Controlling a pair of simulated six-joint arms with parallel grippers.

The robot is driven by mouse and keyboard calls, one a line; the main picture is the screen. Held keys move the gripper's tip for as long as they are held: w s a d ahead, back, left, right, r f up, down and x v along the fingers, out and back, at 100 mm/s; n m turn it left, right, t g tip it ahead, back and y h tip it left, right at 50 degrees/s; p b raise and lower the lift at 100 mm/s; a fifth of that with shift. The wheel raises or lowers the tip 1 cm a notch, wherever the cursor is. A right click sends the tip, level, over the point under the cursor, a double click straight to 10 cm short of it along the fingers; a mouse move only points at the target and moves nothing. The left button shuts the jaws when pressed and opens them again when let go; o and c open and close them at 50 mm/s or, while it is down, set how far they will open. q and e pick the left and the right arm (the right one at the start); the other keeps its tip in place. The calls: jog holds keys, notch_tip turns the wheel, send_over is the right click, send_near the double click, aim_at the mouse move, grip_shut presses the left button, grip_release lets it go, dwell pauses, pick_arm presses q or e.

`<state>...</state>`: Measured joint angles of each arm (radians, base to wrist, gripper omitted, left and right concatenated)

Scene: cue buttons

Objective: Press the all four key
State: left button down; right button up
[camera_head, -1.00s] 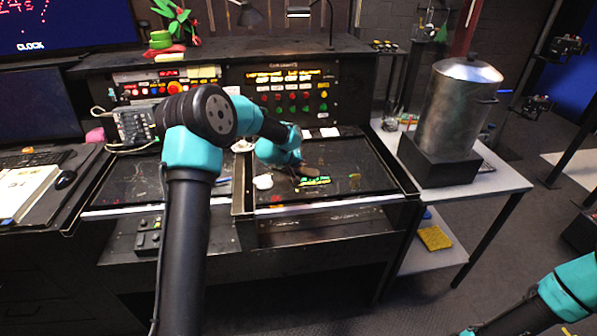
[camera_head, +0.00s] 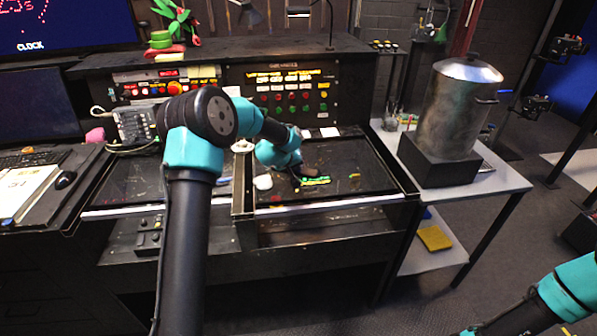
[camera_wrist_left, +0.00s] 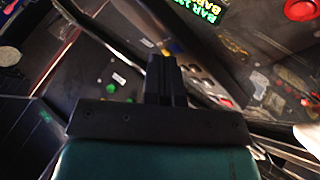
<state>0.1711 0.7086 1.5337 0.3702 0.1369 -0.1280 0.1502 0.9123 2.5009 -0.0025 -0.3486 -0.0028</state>
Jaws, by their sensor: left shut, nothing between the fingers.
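An upright panel (camera_head: 275,77) at the back of the desk carries lit yellow text and rows of green, red and yellow buttons (camera_head: 291,108). I cannot read which key is the all four key. My left gripper (camera_head: 298,181) is low over the dark desk surface in front of that panel, beside a lit green-yellow readout (camera_head: 315,181). In the left wrist view its black fingers (camera_wrist_left: 164,75) are shut and empty. That view also shows a red button (camera_wrist_left: 300,10), lit text (camera_wrist_left: 208,14) and small green knobs (camera_wrist_left: 110,88). My right gripper is out of view.
A second panel (camera_head: 168,88) with red and orange buttons stands left of the first. A grey keypad box (camera_head: 135,124) sits below it. A raised divider (camera_head: 243,185) splits the desk. A large metal pot (camera_head: 458,110) stands on the right table.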

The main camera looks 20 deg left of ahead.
aim_at(297, 171)
pick_arm(q)
jog(key=shift+r, duration=0.65)
jog(key=shift+r, duration=0.15)
jog(key=shift+r, duration=2.4)
